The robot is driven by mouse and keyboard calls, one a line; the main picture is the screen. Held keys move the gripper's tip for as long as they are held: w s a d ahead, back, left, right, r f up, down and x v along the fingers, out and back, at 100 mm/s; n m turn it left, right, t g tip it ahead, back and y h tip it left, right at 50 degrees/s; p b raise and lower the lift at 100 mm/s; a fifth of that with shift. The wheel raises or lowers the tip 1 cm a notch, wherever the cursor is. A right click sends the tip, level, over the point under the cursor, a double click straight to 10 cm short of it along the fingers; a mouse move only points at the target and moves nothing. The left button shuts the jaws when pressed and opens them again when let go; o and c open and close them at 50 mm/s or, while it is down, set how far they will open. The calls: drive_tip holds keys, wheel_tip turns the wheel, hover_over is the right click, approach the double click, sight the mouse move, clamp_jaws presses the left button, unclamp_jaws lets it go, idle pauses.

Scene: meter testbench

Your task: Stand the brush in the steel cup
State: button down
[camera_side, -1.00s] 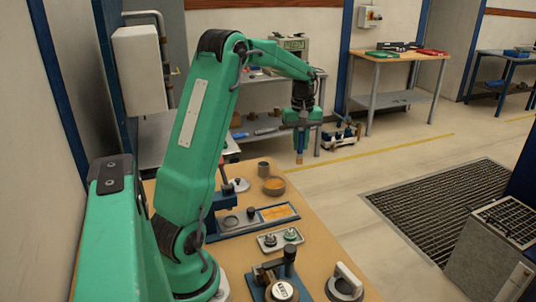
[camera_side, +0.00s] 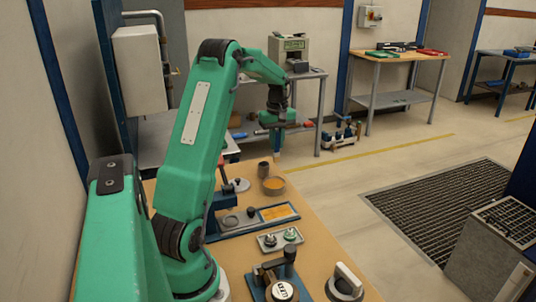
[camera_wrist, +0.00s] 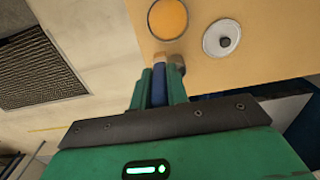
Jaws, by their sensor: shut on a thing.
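My gripper (camera_side: 277,143) is shut on the brush, which points downward, with its lower end (camera_side: 277,155) showing beneath the fingers. In the wrist view the brush (camera_wrist: 159,86) is a blue shaft with a tan end between the green fingers. The steel cup (camera_side: 263,169) is a small grey cylinder standing at the far end of the bench. In the side view the brush is just above and right of the cup. In the wrist view a grey-brown rim, likely the cup (camera_wrist: 178,60), shows partly behind the right finger, beside the brush's end.
A bowl with orange contents (camera_side: 273,185) stands close to the cup. A pale disc with a dark knob (camera_wrist: 222,38) lies nearby. A blue fixture with an orange panel (camera_side: 277,212) and a small tray (camera_side: 280,240) are nearer. The bench's far edge is close to the cup.

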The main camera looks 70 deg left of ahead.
drive_tip(key=s+a+f, duration=0.2)
drive_tip(key=a+f, duration=0.2)
drive_tip(key=a, duration=0.2)
drive_tip(key=shift+s, duration=0.2)
drive_tip(key=shift+a, duration=0.1)
drive_tip(key=shift+f, duration=2)
drive_tip(key=shift+f, duration=0.1)
drive_tip(key=c, duration=1.4)
unclamp_jaws()
drive_tip(key=shift+o, duration=0.2)
wheel_tip(320, 180, up, 12)
